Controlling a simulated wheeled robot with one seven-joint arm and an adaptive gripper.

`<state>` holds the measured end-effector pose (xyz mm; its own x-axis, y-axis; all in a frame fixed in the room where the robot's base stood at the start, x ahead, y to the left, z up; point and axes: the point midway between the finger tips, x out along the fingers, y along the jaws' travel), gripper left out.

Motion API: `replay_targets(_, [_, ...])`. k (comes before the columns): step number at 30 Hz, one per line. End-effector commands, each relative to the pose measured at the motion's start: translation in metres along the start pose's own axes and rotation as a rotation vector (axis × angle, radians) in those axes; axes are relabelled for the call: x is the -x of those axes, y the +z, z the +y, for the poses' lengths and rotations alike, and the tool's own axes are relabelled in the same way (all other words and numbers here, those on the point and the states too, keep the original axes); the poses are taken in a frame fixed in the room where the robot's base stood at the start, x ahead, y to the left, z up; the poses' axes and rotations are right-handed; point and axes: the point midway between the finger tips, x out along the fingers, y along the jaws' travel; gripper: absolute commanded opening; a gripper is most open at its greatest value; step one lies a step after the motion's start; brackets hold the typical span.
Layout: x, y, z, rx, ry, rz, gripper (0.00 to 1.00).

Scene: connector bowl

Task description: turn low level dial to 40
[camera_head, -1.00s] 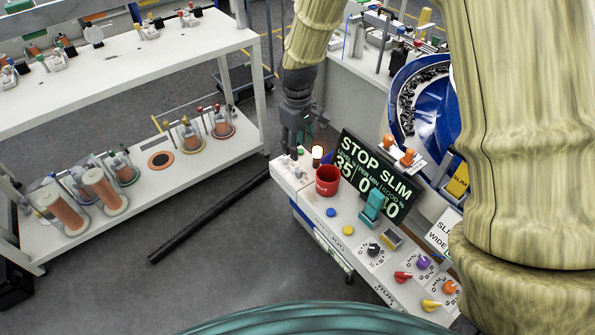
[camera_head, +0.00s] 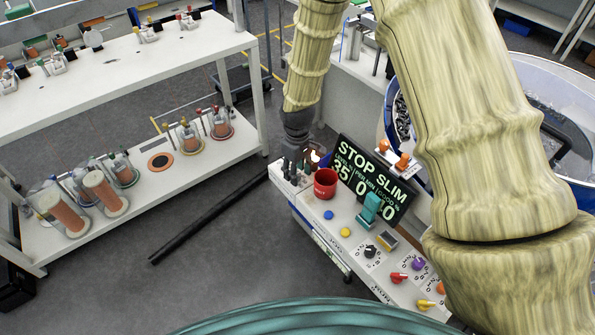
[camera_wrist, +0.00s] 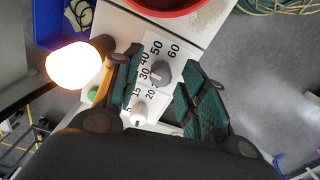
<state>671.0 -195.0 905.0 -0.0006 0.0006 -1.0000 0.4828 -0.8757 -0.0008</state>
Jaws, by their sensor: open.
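In the wrist view a grey dial (camera_wrist: 160,73) has a printed scale with 30, 40, 50 and 60 around it. A white dial (camera_wrist: 140,112) sits just below it, with 5, 15 and 20 by it. Which one is the low level dial I cannot tell. My gripper (camera_wrist: 166,88) is open, its green-padded fingers on either side of the grey dial; contact is unclear. In the head view my gripper (camera_head: 292,172) is low over the far left end of the control panel (camera_head: 330,240), and hides the dials there. The display (camera_head: 372,182) reads STOP SLIM, with 35 at left.
A red cup (camera_head: 325,184) stands close right of my gripper. A lit lamp (camera_wrist: 74,66) is close to the left finger in the wrist view. A blue bin (camera_wrist: 62,22) lies beyond it. Other knobs (camera_head: 398,277) line the near panel. A shelf (camera_head: 200,165) stands left.

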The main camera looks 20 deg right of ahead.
Motion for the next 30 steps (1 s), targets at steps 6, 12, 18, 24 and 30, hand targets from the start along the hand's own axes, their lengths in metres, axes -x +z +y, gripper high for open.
replay_targets(6, [-0.011,0.0,0.0,0.0,0.0,0.0,0.42])
replay_targets(12, [-0.013,0.0,0.0,0.0,0.0,0.0,0.42])
replay_targets(18, [-0.012,0.0,0.0,0.0,0.0,0.0,0.31])
replay_targets(24, [-0.012,0.0,0.0,0.0,0.0,0.0,0.0])
replay_targets(30, [-0.013,0.0,0.0,0.028,0.0,0.0,0.0])
